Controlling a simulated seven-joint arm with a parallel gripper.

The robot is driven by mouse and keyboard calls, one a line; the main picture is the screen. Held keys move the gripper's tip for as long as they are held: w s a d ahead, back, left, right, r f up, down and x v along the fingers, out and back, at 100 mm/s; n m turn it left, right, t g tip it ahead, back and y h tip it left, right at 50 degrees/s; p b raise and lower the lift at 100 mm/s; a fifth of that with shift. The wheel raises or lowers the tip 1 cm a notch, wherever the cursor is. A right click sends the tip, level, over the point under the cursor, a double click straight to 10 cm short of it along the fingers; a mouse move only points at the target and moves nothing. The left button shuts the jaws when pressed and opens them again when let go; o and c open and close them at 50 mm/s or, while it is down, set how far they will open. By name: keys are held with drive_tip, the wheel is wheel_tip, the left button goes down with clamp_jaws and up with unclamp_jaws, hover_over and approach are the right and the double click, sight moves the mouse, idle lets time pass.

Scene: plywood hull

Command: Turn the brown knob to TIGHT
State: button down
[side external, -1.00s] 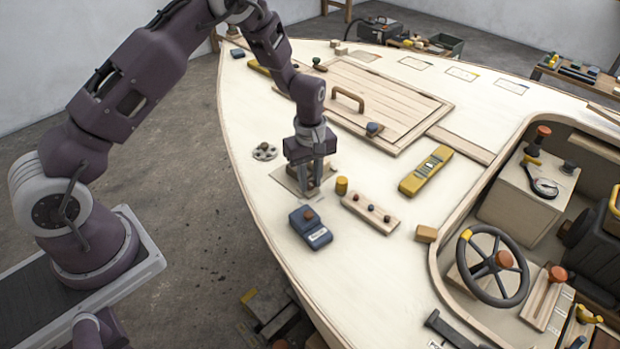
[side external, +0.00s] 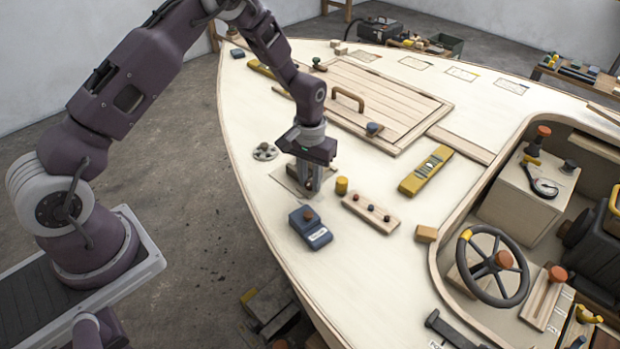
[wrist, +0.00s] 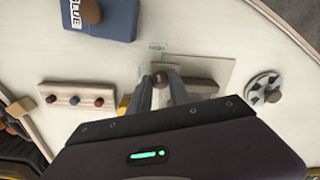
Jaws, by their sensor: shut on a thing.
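The brown knob (wrist: 160,80) sits between my fingertips in the wrist view, on a pale square plate (wrist: 205,72) fixed to the deck. My gripper (wrist: 160,86) points down and is shut on the knob. In the side view my gripper (side external: 309,190) stands over the same plate, and its fingers mostly hide the knob. A small label (wrist: 156,47) lies beside the plate; its lettering is too small to read. The knob's pointing direction cannot be made out.
A blue box (side external: 310,227) with a brown top knob, a yellow cylinder (side external: 341,186) and a wooden strip with small knobs (side external: 370,213) stand close by. A round holed disc (side external: 265,152) lies to the left. A yellow level (side external: 426,170) lies farther right.

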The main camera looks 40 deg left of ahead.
drive_tip(key=shift+m, duration=1.6)
drive_tip(key=c, duration=1.2)
unclamp_jaws()
